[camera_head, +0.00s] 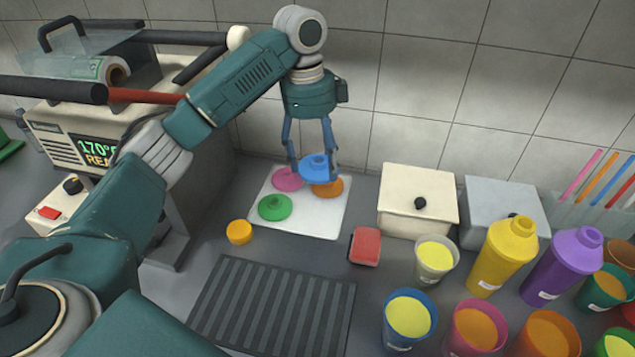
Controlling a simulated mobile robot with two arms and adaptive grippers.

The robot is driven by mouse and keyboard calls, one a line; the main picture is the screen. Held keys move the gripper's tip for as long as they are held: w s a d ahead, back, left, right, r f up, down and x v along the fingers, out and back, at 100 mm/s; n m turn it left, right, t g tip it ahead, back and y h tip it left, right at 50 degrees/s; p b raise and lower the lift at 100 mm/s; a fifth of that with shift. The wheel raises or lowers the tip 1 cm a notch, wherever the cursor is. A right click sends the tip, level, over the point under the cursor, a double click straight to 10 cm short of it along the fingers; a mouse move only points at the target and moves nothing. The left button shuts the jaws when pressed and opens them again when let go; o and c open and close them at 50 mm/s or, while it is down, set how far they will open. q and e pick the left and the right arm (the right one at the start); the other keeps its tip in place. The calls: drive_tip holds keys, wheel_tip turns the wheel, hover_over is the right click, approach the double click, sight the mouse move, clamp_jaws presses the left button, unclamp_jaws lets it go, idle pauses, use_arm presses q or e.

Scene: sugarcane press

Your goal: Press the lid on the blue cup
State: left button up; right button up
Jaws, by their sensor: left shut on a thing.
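The blue lid (317,168) is held between the fingers of my left gripper (313,169) at the back of the counter, over or just at the white board (312,222). I cannot tell whether it still touches the board or the orange lid (328,188) beside it. The blue cup (397,341) stands upright at the front right, filled with yellow juice and open at the top. My left gripper is well behind and left of it. My right gripper is out of view.
A pink lid (287,179) and a green lid (275,207) lie on the board. A red sponge (365,246) and a white-rimmed cup (437,264) stand behind the blue cup. A ribbed mat (275,308) lies front centre.

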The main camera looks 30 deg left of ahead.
use_arm(q)
wheel_tip(320, 180, up, 4)
drive_tip(key=shift+r, duration=0.1)
idle(0.4)
